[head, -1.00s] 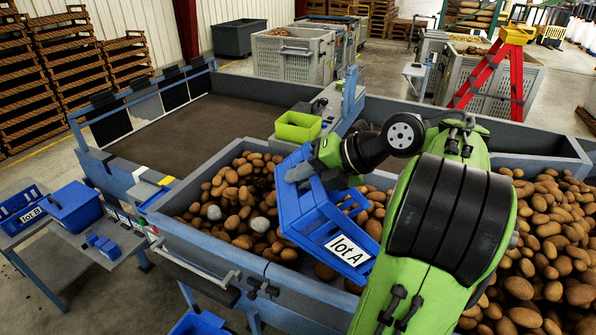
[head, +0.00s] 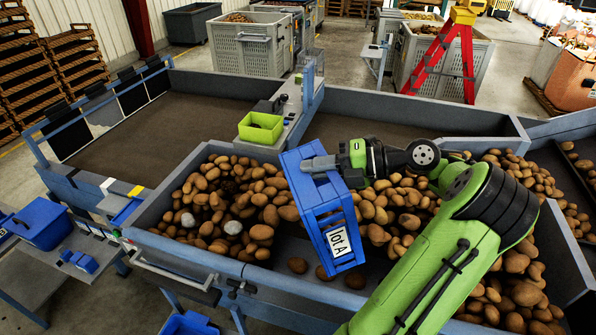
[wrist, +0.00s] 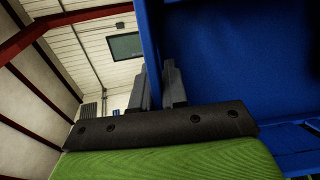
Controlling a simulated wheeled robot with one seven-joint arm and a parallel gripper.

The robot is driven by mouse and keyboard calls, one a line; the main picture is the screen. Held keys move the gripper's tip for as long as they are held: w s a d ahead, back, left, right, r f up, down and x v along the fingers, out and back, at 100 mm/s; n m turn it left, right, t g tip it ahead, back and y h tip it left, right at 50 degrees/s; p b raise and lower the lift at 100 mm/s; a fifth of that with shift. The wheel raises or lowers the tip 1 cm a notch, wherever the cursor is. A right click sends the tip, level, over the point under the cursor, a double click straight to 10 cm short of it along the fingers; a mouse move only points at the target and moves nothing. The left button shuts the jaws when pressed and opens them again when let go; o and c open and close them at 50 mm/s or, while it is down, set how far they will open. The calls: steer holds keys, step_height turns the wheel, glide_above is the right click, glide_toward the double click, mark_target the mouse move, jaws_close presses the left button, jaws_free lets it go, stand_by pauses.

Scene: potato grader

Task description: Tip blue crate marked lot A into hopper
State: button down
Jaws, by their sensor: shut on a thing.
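The blue crate (head: 312,222) with its white "lot A" label hangs over the hopper (head: 238,285), turned steeply on its side. My gripper (head: 318,164) is shut on the crate's upper rim in the head view. In the wrist view its two grey fingers (wrist: 161,85) pinch a blue crate wall (wrist: 150,35), and a broad plain blue panel (wrist: 240,55) fills the right. Brown potatoes (head: 258,190) lie in the hopper to the left of and behind the crate, with a few below it. The crate's inside is mostly hidden in the head view.
A lime green bin (head: 261,128) stands on the ledge behind the hopper. A blue container (head: 52,222) sits on a side stand at the left. A red stepladder (head: 440,55) and grey box pallets (head: 250,42) stand farther back.

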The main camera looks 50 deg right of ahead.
steer(key=shift+s+d+r, duration=0.1)
steer(key=shift+d+r, duration=0.05)
steer(key=s+d+m+t+y, duration=0.1)
steer(key=s+d+t+y, duration=0.1)
steer(key=s+d, duration=0.3)
steer(key=shift+d+f+m+t, duration=0.25)
steer(key=shift+d+t, duration=0.45)
steer(key=shift+d, duration=0.55)
steer(key=shift+r, duration=0.1)
